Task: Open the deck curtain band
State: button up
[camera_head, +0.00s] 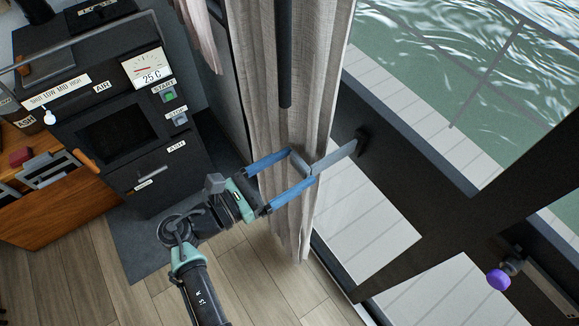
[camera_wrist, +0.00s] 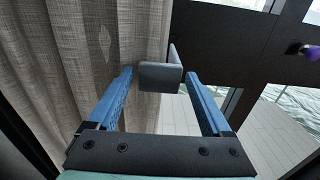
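The grey deck curtain band (camera_head: 335,158) runs from a dark mount (camera_head: 362,138) on the door frame across the front of the gathered beige curtain (camera_head: 290,95). Its bent free end lies near my fingertips. My gripper (camera_head: 302,166) has its two blue fingers apart, in front of the curtain. In the wrist view, the grey band end (camera_wrist: 160,77) shows between the fingertips, with space on both sides. I cannot tell whether a finger touches it. The curtain (camera_wrist: 60,60) fills the left of the wrist view.
A black stove with labels (camera_head: 120,130) and a wooden cabinet (camera_head: 50,210) stand at left. A dark door frame (camera_head: 400,110) with glass is at right, with a purple knob (camera_head: 498,279) on it. The plank floor (camera_head: 240,280) below is clear.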

grip_shut()
jog(key=shift+s+r, duration=0.1)
dwell(0.3)
